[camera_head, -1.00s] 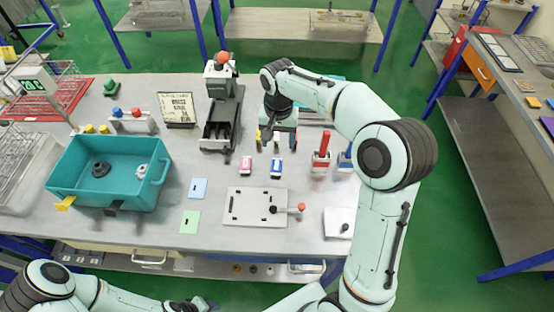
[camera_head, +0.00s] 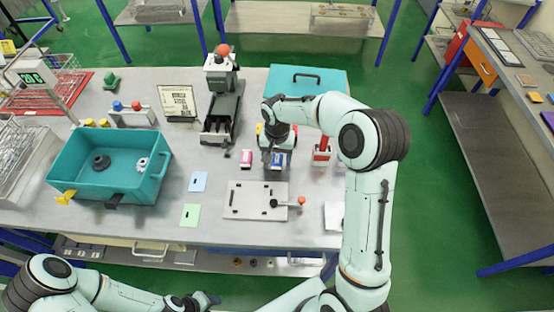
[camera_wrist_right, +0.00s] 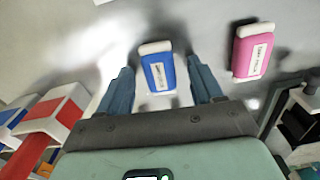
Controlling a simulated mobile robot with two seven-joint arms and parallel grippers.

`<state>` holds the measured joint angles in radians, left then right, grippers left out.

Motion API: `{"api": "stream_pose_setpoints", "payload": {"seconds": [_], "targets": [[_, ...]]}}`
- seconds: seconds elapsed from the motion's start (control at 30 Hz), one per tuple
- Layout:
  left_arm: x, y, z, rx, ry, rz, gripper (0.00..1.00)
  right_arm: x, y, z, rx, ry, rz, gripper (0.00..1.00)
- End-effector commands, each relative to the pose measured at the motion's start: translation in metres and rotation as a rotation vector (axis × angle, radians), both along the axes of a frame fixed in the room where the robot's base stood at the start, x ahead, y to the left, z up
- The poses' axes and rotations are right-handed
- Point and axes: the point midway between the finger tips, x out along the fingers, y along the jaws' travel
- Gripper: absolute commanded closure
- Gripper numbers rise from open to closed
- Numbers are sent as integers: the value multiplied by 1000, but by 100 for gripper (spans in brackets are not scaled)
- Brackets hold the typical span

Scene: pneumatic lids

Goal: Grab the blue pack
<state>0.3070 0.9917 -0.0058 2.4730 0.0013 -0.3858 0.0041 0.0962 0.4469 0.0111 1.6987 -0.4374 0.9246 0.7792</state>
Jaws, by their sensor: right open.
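The blue pack (camera_head: 278,161), with a white end, lies on the grey bench and is partly covered by my right gripper (camera_head: 271,155) in the head view. In the right wrist view the blue pack (camera_wrist_right: 159,72) lies between the two spread fingers of my right gripper (camera_wrist_right: 162,80). The gripper is open, with nothing held. I cannot tell how far the fingertips are above the bench. My left gripper (camera_head: 196,303) is at the bottom edge of the head view, away from the pack; its jaws are not clear.
A pink pack (camera_head: 246,158) lies just left of the blue one; it also shows in the right wrist view (camera_wrist_right: 253,52). A grey plate (camera_head: 250,199) with a red-knobbed lever lies in front. A red-and-white block (camera_head: 321,156) stands to the right. A teal bin (camera_head: 88,190) stands at left.

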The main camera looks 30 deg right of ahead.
Motion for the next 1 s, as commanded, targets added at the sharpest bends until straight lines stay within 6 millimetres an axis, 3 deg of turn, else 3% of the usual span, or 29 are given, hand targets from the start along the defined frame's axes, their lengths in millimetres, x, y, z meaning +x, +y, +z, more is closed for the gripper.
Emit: {"api": "stream_pose_setpoints", "payload": {"seconds": [0.13,0.3,0.33,0.77,1.0], "targets": [[0,0,0,0,1,0,57,0,0,0,0,0,0,34],[0,0,0,0,0,0,57,0,0,0,0,0,0,89],[0,0,0,0,0,0,57,0,0,0,0,0,0,94],[0,0,0,0,0,0,57,1,1,8,0,-3,0,94],[3,0,3,0,-3,0,57,2,0,47,0,-7,-1,94]]}}
